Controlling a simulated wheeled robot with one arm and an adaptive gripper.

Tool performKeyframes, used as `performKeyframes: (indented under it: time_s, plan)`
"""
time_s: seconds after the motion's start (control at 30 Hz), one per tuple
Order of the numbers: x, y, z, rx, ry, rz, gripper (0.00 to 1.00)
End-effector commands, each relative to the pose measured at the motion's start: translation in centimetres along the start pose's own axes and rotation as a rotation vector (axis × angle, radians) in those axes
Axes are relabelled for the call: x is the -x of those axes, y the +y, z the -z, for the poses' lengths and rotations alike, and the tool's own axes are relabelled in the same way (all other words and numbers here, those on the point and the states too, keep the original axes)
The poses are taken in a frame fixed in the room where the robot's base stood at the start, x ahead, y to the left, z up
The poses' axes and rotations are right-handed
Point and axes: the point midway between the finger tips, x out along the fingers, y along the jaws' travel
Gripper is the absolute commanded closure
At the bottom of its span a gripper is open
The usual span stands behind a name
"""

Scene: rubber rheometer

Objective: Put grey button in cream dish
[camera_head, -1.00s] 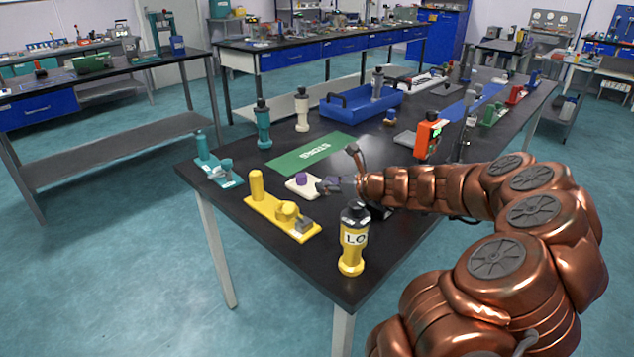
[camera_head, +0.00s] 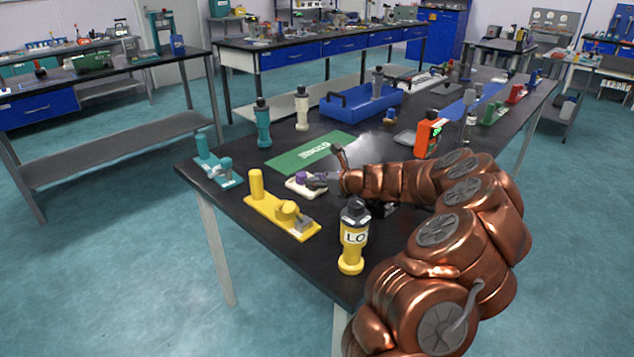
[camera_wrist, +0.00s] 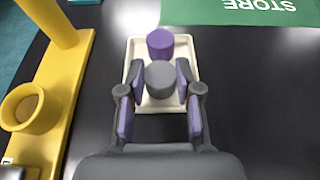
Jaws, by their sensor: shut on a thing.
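The cream dish (camera_wrist: 135,50) is a shallow square dish on the black table, and it also shows in the head view (camera_head: 293,187). A purple button (camera_wrist: 159,43) stands in its far part. My gripper (camera_wrist: 160,84) is shut on the grey button (camera_wrist: 160,78), a round-topped piece between its two fingers. In the wrist view the button is over the near part of the dish, on the near side of the purple button. I cannot tell whether it touches the dish floor. In the head view my gripper (camera_head: 318,181) hides the grey button.
A yellow fixture (camera_head: 283,218) stands left of the dish, and a yellow bottle (camera_head: 352,238) stands at the near table edge. A green STORE mat (camera_head: 285,161) lies behind the dish. A teal fixture (camera_head: 217,174) is at the far left corner. Bare table lies right of the dish.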

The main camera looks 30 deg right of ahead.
Motion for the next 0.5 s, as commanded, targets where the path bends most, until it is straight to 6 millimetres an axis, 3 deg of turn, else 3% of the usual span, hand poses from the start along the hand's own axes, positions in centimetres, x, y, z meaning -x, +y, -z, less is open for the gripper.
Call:
performKeyframes:
  time_s: [0.37, 0.4, 0.5]
  plan:
    - [-0.19, 0.01, 0.46, 0.001, 0.001, 0.000, 0.93]
    - [-0.18, 0.01, 0.44, 0.001, 0.001, 0.000, 0.64]
    - [-0.17, 0.00, 0.42, 0.001, 0.001, 0.000, 0.53]
